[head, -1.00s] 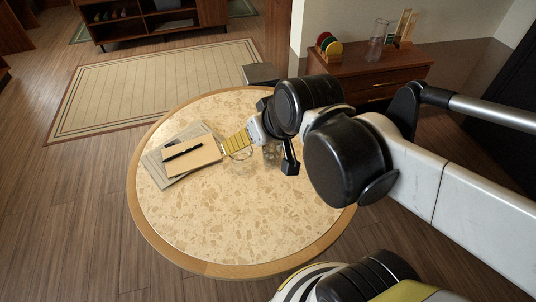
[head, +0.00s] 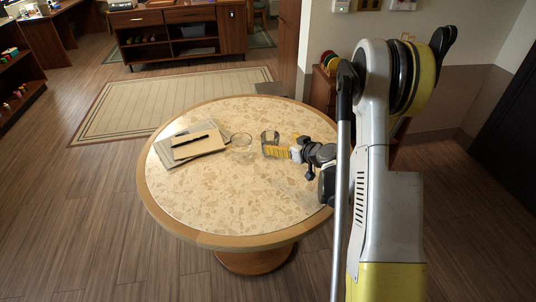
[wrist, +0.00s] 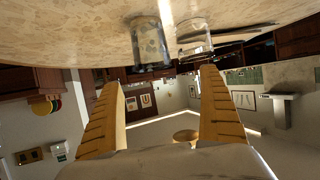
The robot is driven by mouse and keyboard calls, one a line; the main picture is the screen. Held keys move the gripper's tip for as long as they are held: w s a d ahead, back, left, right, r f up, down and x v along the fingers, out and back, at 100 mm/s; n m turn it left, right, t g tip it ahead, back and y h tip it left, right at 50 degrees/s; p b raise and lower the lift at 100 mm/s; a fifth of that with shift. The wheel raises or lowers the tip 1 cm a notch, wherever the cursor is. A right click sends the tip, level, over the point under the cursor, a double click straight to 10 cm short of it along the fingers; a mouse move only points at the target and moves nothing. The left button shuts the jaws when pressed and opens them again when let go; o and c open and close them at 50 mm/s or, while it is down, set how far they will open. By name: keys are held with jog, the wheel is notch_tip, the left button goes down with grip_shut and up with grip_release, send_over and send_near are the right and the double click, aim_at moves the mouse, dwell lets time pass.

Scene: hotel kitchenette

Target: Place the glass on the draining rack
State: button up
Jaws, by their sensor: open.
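A clear glass (head: 270,138) stands on the round table, just beyond my gripper's fingertips. A second clear, round-rimmed glass item (head: 241,141) stands to its left. In the wrist view, which is upside down, one glass (wrist: 150,42) is the nearer and the other (wrist: 194,38) is to its right. My gripper (head: 266,151) is low over the table with yellow fingers. In the wrist view my gripper (wrist: 160,79) is open and empty, with the nearer glass ahead of the fingers. I cannot make out the draining rack; my arm hides most of the side cabinet.
Notebooks (head: 198,143) with a black pen lie left of the glasses. The front of the table (head: 232,212) is clear. Coloured discs (head: 328,62) stand on the cabinet (head: 321,88) behind the table. A shelf unit (head: 180,36) stands at the back beyond a rug.

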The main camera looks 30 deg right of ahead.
jog(key=f, duration=0.1)
jog(key=b, duration=0.4)
send_near(266, 138)
jog(key=x, duration=0.6)
jog(key=shift+f, duration=0.2)
jog(key=shift+w+a, duration=0.1)
jog(key=shift+w, duration=0.25)
jog(key=shift+c, duration=0.2)
jog(key=c, duration=1.4)
